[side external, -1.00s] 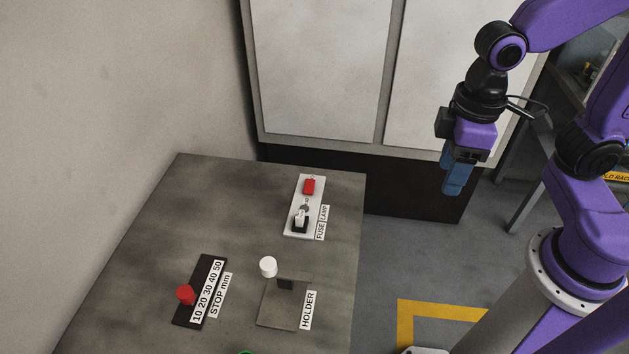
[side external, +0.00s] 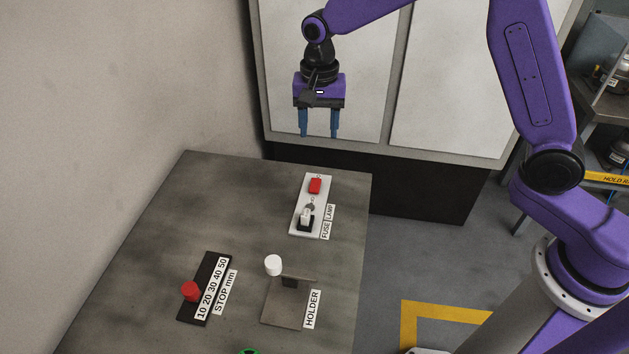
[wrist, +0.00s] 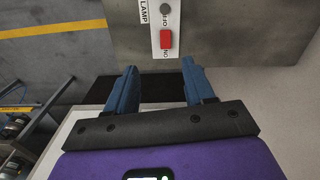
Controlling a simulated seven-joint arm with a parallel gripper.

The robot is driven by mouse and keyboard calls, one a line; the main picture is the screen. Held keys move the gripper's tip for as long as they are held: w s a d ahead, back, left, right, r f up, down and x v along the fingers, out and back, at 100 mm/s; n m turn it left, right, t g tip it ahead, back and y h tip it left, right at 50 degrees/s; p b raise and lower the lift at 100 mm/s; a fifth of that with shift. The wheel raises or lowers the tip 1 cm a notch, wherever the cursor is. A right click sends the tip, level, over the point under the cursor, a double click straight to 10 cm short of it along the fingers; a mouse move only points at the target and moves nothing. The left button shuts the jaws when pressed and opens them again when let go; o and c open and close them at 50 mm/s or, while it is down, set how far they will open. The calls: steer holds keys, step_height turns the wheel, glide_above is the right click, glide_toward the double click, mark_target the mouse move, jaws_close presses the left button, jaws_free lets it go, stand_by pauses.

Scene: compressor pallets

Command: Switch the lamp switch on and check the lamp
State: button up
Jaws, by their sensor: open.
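The red lamp switch (side external: 315,186) sits at the far end of a white plate (side external: 318,212) on the table. In the wrist view the red switch (wrist: 166,39) lies between the OFF and ON marks; I cannot tell which way it is set. A grey round part (wrist: 165,9), possibly the lamp, sits beside the OFF mark and looks dark. The LAMP label (wrist: 144,12) is alongside. My gripper (side external: 319,136) points down with its blue fingers apart and empty, above and beyond the switch. The fingers also show in the wrist view (wrist: 158,72), apart from the switch.
A holder with a white knob (side external: 273,265) and a stop scale with a red knob (side external: 191,291) are nearer. A cabinet (side external: 450,80) stands behind the table. The table's left part is clear.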

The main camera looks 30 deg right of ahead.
mark_target(315, 187)
steer(key=shift+m, duration=0.8)
steer(key=f, duration=0.6)
steer(key=w+f, duration=0.1)
steer(key=f, duration=0.5)
steer(key=w+f, duration=0.1)
steer(key=f, duration=0.5)
steer(key=shift+w+d+f, duration=0.1)
steer(key=shift+d+f, duration=0.15)
steer(key=shift+f, duration=0.05)
